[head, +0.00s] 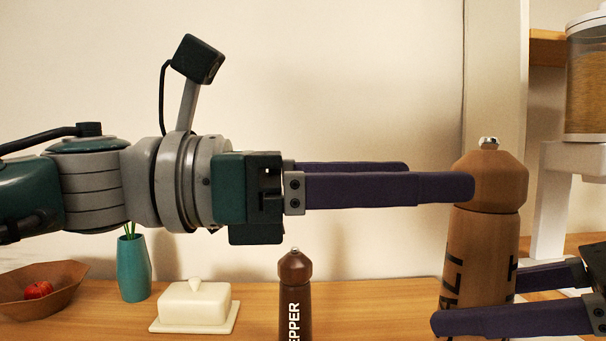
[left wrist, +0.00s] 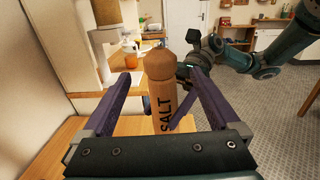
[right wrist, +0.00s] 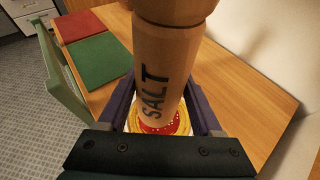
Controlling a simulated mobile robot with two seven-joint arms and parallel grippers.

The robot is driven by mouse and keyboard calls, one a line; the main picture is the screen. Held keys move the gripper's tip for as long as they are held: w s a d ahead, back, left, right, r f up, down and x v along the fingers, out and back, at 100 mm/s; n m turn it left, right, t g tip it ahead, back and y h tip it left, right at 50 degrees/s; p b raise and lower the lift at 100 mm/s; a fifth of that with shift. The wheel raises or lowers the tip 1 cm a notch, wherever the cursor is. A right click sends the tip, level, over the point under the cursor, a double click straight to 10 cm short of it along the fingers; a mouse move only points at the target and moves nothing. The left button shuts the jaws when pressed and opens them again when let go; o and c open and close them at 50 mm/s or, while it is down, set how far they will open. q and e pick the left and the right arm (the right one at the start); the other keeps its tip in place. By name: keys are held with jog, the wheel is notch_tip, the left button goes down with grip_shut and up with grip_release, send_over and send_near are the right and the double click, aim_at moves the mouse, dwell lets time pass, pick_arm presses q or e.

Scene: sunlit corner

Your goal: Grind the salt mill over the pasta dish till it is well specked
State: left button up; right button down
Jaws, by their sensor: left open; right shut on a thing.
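The salt mill (head: 491,205) is a tall light-brown wooden mill with a metal knob and dark lettering. It stands roughly upright in the air at the right of the head view. My right gripper (head: 434,322) is shut on its lower body, as the right wrist view (right wrist: 158,85) shows. My left gripper (head: 440,187) is open at the mill's head; in the left wrist view the mill (left wrist: 160,65) shows between its spread fingers. Below the mill, the pasta dish (right wrist: 182,124) shows yellow and red in the right wrist view, partly hidden by the mill.
A dark pepper mill (head: 294,295), a butter dish (head: 194,302), a teal vase (head: 133,268) and a wooden bowl (head: 38,305) with a red apple stand on the table. A clear dispenser (head: 588,85) is at the right. Red (right wrist: 80,26) and green (right wrist: 98,60) mats lie beyond the dish.

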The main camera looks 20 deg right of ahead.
pick_arm(q)
jog(key=shift+w+a, duration=0.15)
jog(key=shift+a, duration=0.75)
jog(key=shift+d, duration=0.1)
jog(key=n+t, duration=0.6)
jog(key=t, duration=0.3)
send_near(489, 179)
jog(key=w, duration=0.1)
jog(key=shift+y, duration=0.3)
jog(key=x, duration=1.2)
jog(key=shift+w+d+r, duration=0.1)
jog(key=shift+d, duration=0.1)
jog(key=c, duration=1.4)
